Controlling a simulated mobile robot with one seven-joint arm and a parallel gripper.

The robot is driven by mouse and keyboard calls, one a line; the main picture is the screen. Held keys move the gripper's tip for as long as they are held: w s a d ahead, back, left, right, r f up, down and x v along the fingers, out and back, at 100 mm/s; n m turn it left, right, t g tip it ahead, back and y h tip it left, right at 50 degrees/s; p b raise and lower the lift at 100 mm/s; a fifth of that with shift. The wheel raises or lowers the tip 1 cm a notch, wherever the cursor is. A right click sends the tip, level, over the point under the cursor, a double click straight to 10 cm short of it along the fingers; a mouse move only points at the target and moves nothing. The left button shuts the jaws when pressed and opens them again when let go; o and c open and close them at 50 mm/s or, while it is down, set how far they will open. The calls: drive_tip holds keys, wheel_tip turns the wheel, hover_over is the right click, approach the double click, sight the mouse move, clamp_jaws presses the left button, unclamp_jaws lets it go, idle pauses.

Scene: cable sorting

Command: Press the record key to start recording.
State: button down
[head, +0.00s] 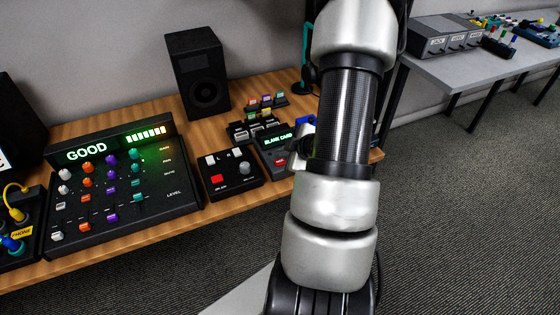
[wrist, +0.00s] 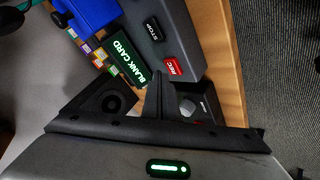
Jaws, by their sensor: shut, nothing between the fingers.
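The recorder (head: 268,152) is a dark box near the table's front edge, with a green screen reading BLANK CARD; it also shows in the wrist view (wrist: 185,38). Its red REC key (wrist: 172,67) sits close to the screen's edge, and the key also shows in the head view (head: 280,162). The black STOP key (wrist: 153,29) is beside it. My gripper (wrist: 157,78) is shut and empty, its fingertips just beside the REC key in the wrist picture. I cannot tell its height above the recorder. In the head view my arm covers part of that area.
A black box with a red button and knobs (head: 230,174) stands left of the recorder. A mixer (head: 120,185) with a GOOD display is further left. A speaker (head: 197,73) and a rack of coloured cards (head: 265,103) stand behind.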

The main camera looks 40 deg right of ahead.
sight(282, 163)
drive_tip(key=shift+f, duration=0.1)
drive_tip(key=shift+f+b, duration=0.35)
drive_tip(key=shift+b, duration=0.05)
drive_tip(key=shift+f+b, duration=0.4)
idle(0.4)
drive_tip(key=shift+r, duration=0.15)
drive_tip(key=shift+r+p, duration=0.7)
wheel_tip(282, 163, up, 5)
drive_tip(key=p, duration=0.4)
idle(1.0)
